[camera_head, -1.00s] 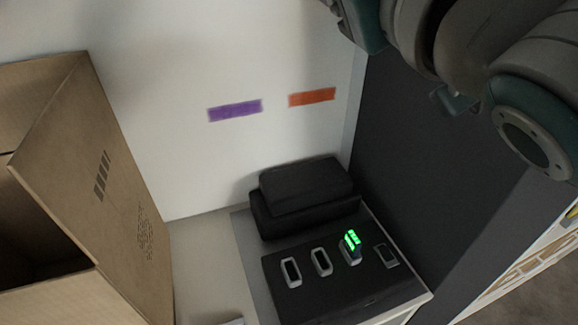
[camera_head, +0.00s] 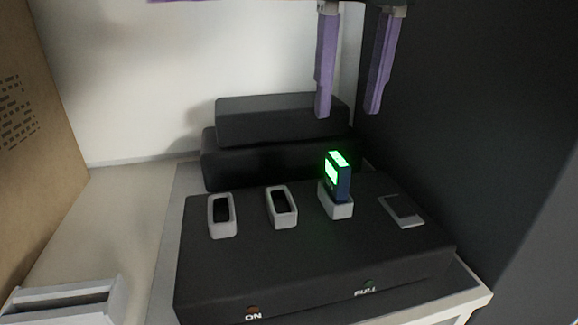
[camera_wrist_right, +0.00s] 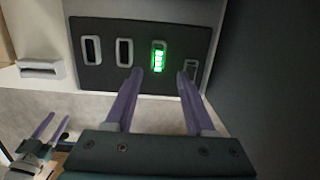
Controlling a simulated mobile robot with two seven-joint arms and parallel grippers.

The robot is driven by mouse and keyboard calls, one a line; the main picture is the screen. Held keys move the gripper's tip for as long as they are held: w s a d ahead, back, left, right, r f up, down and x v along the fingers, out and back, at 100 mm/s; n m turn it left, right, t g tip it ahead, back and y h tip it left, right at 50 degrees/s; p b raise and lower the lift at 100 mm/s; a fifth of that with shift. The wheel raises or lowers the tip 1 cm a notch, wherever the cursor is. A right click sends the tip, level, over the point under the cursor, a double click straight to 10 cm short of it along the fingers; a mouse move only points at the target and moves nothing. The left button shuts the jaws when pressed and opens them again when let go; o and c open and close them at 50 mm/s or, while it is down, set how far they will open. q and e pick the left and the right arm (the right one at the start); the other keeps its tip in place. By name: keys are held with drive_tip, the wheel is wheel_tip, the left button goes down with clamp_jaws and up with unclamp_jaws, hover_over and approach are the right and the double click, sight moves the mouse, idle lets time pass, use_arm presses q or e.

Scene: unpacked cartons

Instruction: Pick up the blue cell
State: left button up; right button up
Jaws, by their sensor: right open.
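The blue cell (camera_head: 339,178) stands upright in the third slot from the left of a black charger (camera_head: 300,262), with bright green lights on its top and side. In the right wrist view the cell (camera_wrist_right: 159,58) shows as a green glow in its grey-rimmed slot. My right gripper (camera_head: 346,110) has two purple fingers, open and empty, pointing down above and behind the cell in the head view. In the right wrist view its fingertips (camera_wrist_right: 160,72) lie to either side of the cell's slot in the picture. Another purple-fingered gripper, seemingly my left (camera_wrist_right: 53,128), shows at the lower left there.
Two empty grey-rimmed slots (camera_head: 222,215) are left of the cell, and a flat grey-framed slot (camera_head: 402,210) is to its right. A black stepped block (camera_head: 275,150) stands behind. A cardboard carton (camera_head: 40,130) is at left, a dark wall (camera_head: 480,130) at right.

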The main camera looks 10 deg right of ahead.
sight(338, 159)
drive_tip(key=f, duration=0.6)
drive_tip(key=f+p, duration=0.1)
drive_tip(key=f, duration=0.1)
drive_tip(key=shift+w+a+f, duration=0.1)
drive_tip(key=shift+w+f, duration=0.25)
drive_tip(key=shift+f, duration=0.05)
clamp_jaws()
idle(1.0)
